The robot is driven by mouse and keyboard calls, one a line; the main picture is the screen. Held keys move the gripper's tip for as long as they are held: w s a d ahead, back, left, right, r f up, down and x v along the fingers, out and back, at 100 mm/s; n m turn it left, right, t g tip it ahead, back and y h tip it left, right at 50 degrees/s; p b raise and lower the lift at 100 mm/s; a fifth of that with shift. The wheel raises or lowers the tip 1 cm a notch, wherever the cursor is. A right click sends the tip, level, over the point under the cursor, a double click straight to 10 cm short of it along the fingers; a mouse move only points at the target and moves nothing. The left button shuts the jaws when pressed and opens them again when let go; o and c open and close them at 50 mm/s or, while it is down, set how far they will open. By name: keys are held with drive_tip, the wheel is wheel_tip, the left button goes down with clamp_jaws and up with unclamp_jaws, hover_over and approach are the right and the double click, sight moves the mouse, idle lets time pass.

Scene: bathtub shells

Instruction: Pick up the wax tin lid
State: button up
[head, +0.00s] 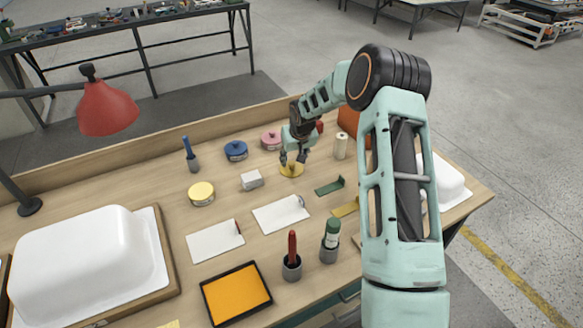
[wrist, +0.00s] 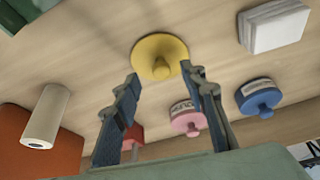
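The wax tin lid is a flat yellow disc with a raised knob (wrist: 156,50), near the top centre of the wrist view. In the head view this yellow lid (head: 291,171) lies on the bench, right of the white block. My gripper (head: 292,160) is directly over it, fingers pointing down. In the wrist view the fingers of my gripper (wrist: 160,74) are spread apart, with the knob between their tips and no visible contact. A round yellow-topped tin (head: 201,193) without a knob stands to the left in the head view.
Near the lid are a white block (head: 251,180), a blue lidded tin (head: 236,151), a pink lidded tin (head: 271,140), a cream roll (head: 341,146) and a green bracket (head: 330,187). White sheets (head: 280,214) lie in front. A white tub shell (head: 80,260) fills the left.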

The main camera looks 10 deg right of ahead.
sight(291, 166)
drive_tip(key=shift+x, duration=1.45)
drive_tip(key=shift+w+a, duration=0.1)
drive_tip(key=shift+r, duration=0.1)
clamp_jaws()
